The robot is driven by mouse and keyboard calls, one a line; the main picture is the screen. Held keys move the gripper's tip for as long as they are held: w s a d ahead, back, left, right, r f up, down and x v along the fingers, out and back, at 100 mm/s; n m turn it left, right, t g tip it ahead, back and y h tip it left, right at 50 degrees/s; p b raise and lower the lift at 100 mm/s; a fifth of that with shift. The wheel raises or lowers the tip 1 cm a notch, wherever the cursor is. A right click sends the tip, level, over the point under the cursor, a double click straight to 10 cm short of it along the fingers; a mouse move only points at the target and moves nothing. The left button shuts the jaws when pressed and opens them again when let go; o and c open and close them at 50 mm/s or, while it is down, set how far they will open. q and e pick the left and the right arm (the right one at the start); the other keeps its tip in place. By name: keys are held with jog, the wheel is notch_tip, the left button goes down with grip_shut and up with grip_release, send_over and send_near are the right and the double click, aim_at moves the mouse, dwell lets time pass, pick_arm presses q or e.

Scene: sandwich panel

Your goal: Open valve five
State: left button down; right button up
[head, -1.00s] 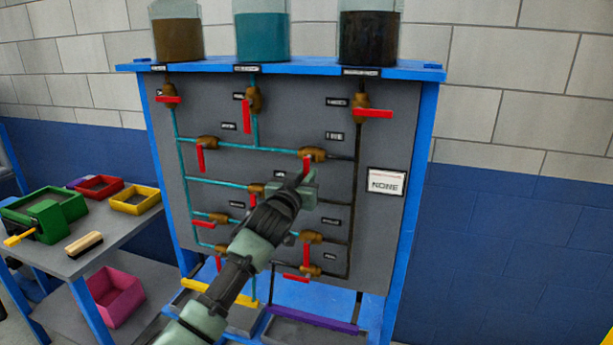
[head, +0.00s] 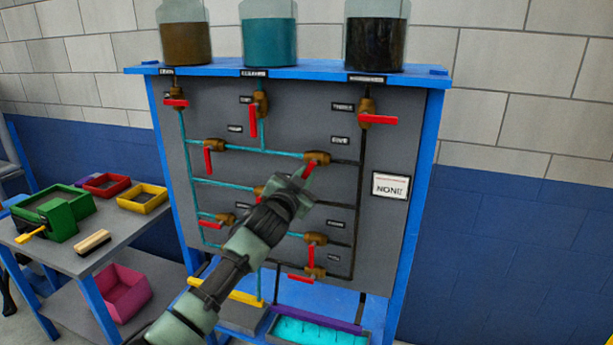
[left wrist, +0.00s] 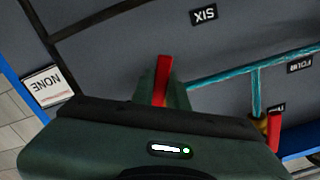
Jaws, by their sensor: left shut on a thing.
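The valve under the FIVE label (head: 339,140) has a brass body (head: 317,157) and a red handle (head: 309,171). It sits on the teal pipe in the middle of the grey panel, and the pipe to its right is dark. My left gripper (head: 303,180) is shut on this red handle, which slants down and left from the body. In the left wrist view, which is upside down, the red handle (left wrist: 162,82) stands up from the gripper, and the SIX label (left wrist: 204,15) is above. The gripper hides part of the handle and the valve below. My right gripper is not in view.
Several other red-handled valves surround it, one close at the left (head: 213,146). A NONE sign (head: 390,186) hangs at right. Jars stand on the blue frame (head: 300,73). A tray (head: 315,332) below holds teal. A side table (head: 105,223) carries bins and a brush.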

pick_arm(q)
jog(key=c, duration=1.4)
grip_release()
jog(key=b+v, duration=0.2)
jog(key=v, duration=0.5)
jog(key=shift+s, duration=0.35)
jog(key=shift+a, duration=0.1)
